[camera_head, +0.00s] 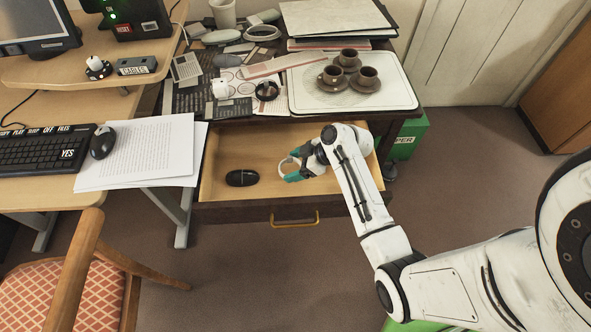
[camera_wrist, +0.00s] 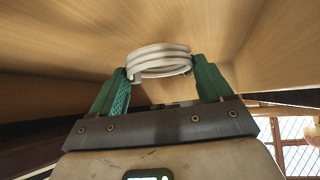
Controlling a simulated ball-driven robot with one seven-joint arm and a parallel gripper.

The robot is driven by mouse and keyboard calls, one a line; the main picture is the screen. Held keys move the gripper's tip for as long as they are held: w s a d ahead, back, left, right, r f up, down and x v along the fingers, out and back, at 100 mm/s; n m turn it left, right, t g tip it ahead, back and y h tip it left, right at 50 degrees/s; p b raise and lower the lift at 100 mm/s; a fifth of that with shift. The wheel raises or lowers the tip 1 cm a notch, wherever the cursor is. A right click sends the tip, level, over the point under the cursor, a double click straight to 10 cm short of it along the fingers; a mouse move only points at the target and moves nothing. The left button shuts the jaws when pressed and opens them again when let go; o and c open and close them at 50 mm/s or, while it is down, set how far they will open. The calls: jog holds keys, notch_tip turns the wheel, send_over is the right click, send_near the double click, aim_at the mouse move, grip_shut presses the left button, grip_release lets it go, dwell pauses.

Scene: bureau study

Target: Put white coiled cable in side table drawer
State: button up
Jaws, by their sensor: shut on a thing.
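The white coiled cable (camera_wrist: 160,62) is a ring of several loops held between the two teal fingers of my gripper (camera_wrist: 160,82) in the wrist view. In the head view the cable (camera_head: 287,164) shows as a small pale ring at the tips of my gripper (camera_head: 290,170). My gripper is shut on it, inside the outline of the open side table drawer (camera_head: 225,150). The drawer's light wooden interior fills the wrist view behind the cable. I cannot tell whether the cable touches the drawer floor.
A black mouse-like object (camera_head: 242,178) lies in the drawer, left of my gripper. The side table top above is crowded with papers, gadgets and a white tray (camera_head: 405,95) with brown cups. The drawer has a yellow handle (camera_head: 295,224). A chair (camera_head: 75,290) stands at lower left.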

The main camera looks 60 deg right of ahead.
jog(key=shift+f, duration=1.15)
jog(key=shift+f, duration=0.1)
jog(key=shift+f+b, duration=0.15)
jog(key=shift+b, duration=0.15)
jog(key=o, duration=0.9)
jog(key=shift+o, duration=0.2)
jog(key=shift+s+r+p, duration=0.2)
jog(key=shift+r+p, duration=0.1)
jog(key=shift+r, duration=0.15)
jog(key=p+v, duration=0.1)
jog(key=v, duration=1)
jog(key=shift+s, duration=0.25)
jog(key=shift+r, duration=0.1)
